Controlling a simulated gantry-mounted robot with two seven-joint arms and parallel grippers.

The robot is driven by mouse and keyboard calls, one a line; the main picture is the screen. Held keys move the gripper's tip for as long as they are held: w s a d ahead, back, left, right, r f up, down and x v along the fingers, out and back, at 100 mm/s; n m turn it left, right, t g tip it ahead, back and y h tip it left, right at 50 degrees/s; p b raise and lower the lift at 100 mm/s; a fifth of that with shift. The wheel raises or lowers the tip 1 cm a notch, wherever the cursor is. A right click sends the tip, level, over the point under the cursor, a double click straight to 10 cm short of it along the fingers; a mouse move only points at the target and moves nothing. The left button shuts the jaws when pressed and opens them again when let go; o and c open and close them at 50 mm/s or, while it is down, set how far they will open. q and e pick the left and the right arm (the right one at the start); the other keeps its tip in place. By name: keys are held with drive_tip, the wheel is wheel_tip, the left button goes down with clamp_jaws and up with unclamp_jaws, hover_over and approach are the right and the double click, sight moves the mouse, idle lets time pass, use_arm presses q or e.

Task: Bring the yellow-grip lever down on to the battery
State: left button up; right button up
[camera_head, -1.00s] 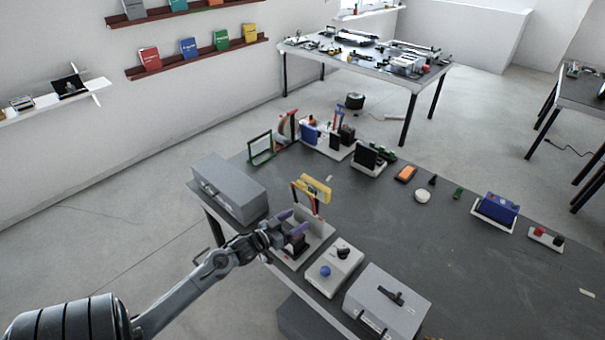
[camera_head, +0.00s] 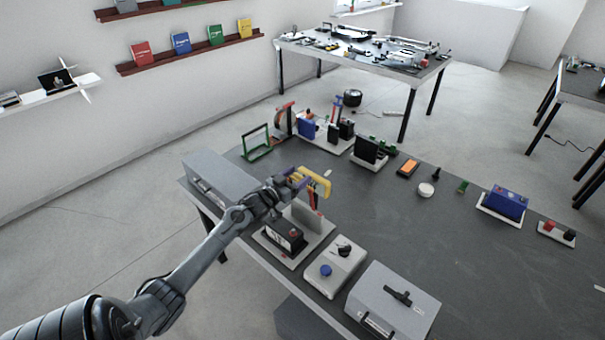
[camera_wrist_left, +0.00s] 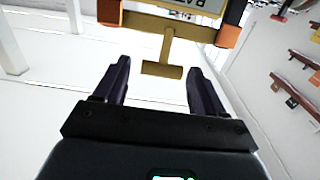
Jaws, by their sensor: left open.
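The yellow-grip lever (camera_head: 317,182) stands raised on its red post above a grey base plate. The black battery (camera_head: 284,236) sits on that base, below and nearer to me than the lever. My left gripper (camera_head: 297,177) is open at the near side of the yellow lever, above the battery. In the left wrist view the yellow T-shaped grip (camera_wrist_left: 162,69) lies between the tips of the open purple fingers, with gaps on both sides. My right gripper is not in view.
A grey box (camera_head: 222,178) stands left of the base. A switch box with a blue knob (camera_head: 325,270) and a grey case (camera_head: 392,302) stand to the right. A green frame (camera_head: 257,143) is behind. The middle of the dark table (camera_head: 400,225) is clear.

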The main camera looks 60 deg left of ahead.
use_arm(q)
drive_tip(key=shift+x, duration=1.6)
clamp_jaws()
